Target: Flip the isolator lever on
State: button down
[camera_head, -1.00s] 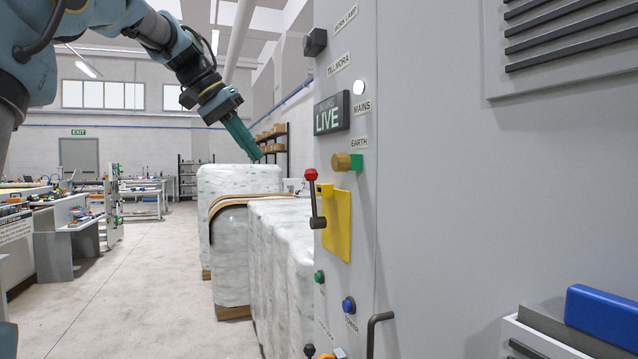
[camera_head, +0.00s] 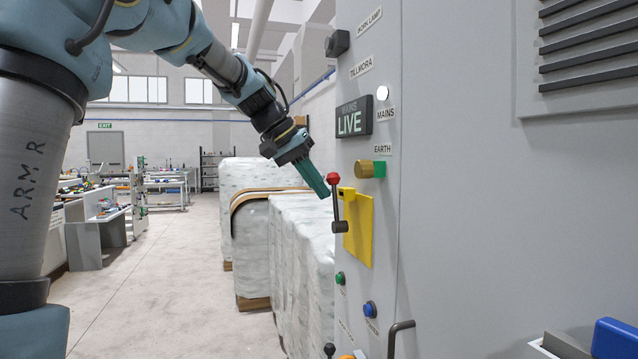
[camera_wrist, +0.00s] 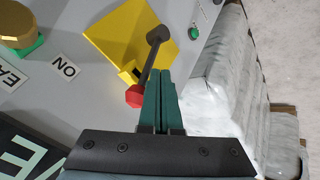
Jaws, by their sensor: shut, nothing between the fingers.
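The isolator lever (camera_head: 336,205) has a dark arm and a red knob (camera_head: 333,179). It stands in front of a yellow plate (camera_head: 359,228) on the grey cabinet, with its knob end up. My gripper (camera_head: 325,193) is shut and empty, its green fingers pointing down just left of the knob. In the wrist view the lever (camera_wrist: 149,66) runs from its dark pivot to the red knob (camera_wrist: 135,95). The closed fingers (camera_wrist: 160,75) lie right beside the lever there. I cannot tell whether they touch it.
A lit MAINS LIVE sign (camera_head: 354,117) and a brass knob on a green base (camera_head: 369,169) sit above the plate. Green (camera_head: 340,278) and blue (camera_head: 370,309) buttons are below. Wrapped white bales (camera_head: 295,240) stand behind.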

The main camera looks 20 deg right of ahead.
jog(key=shift+s+f+b, duration=0.1)
jog(key=shift+b, duration=0.3)
jog(key=s+t+b, duration=0.1)
jog(key=b, duration=0.2)
jog(key=s+m+t+b, duration=0.1)
jog(key=b, duration=0.3)
jog(key=shift+s+a+r+t, duration=0.2)
jog(key=shift+r+t, duration=0.1)
jog(key=shift+t, duration=0.1)
jog(key=shift+w, duration=0.1)
jog(key=shift+w+d+f, duration=0.15)
jog(key=shift+w+f, duration=0.1)
jog(key=shift+w, duration=0.45)
jog(key=shift+w, duration=0.1)
